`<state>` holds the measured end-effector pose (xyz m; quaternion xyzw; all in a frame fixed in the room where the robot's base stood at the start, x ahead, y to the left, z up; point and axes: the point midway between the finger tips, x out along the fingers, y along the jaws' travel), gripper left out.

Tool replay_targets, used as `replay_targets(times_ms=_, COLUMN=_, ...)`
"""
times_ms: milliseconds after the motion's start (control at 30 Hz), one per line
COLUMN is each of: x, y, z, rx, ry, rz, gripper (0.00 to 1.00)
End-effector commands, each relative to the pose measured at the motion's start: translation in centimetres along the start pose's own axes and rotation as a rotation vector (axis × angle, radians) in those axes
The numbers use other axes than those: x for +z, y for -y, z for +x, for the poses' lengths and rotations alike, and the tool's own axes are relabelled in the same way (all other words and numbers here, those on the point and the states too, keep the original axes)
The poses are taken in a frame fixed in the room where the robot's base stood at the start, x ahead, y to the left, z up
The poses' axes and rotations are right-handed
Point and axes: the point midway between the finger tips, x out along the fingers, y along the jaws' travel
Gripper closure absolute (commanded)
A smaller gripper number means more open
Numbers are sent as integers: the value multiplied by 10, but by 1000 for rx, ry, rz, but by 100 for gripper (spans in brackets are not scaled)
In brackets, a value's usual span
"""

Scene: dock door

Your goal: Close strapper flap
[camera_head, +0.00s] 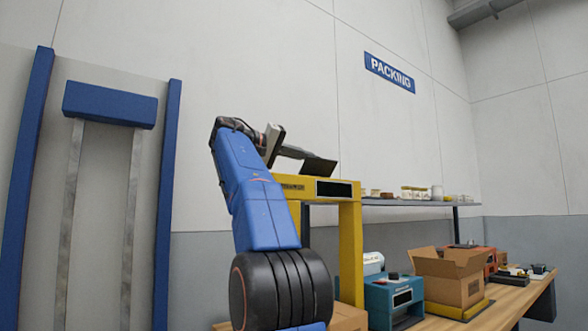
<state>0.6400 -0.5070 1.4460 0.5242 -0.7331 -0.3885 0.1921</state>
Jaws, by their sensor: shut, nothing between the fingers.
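The strapper is a yellow arch (350,245) standing at the left end of the packing bench. A dark flap (320,167) stands up at a tilt above its top beam, so it looks open. My gripper (302,154) is at the end of my blue arm, above the left part of the beam. Its fingers are shut and empty and point right toward the flap. The tips overlap or lie very close to the flap's left side; I cannot tell whether they touch. The flap's hinge is not clear. My arm hides the arch's left leg in part.
On the wooden bench (473,321) stand a teal machine (391,300), an open cardboard box (449,278) and smaller items. A shelf (415,203) with small goods runs right of the arch. A blue-framed dock door (103,210) is at left.

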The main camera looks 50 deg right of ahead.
Motion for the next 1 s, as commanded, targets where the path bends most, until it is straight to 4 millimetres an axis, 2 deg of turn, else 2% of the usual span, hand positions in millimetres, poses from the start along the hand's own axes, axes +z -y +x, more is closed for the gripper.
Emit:
replay_targets(times_ms=333, x=19, y=-14, z=4, rx=-64, ry=-1, rz=322, gripper=100)
replay_targets(times_ms=700, x=40, y=-19, z=8, rx=-126, ry=0, rz=632, gripper=100)
replay_targets(times_ms=1000, x=50, y=-18, z=10, rx=-144, ry=1, rz=714, gripper=100)
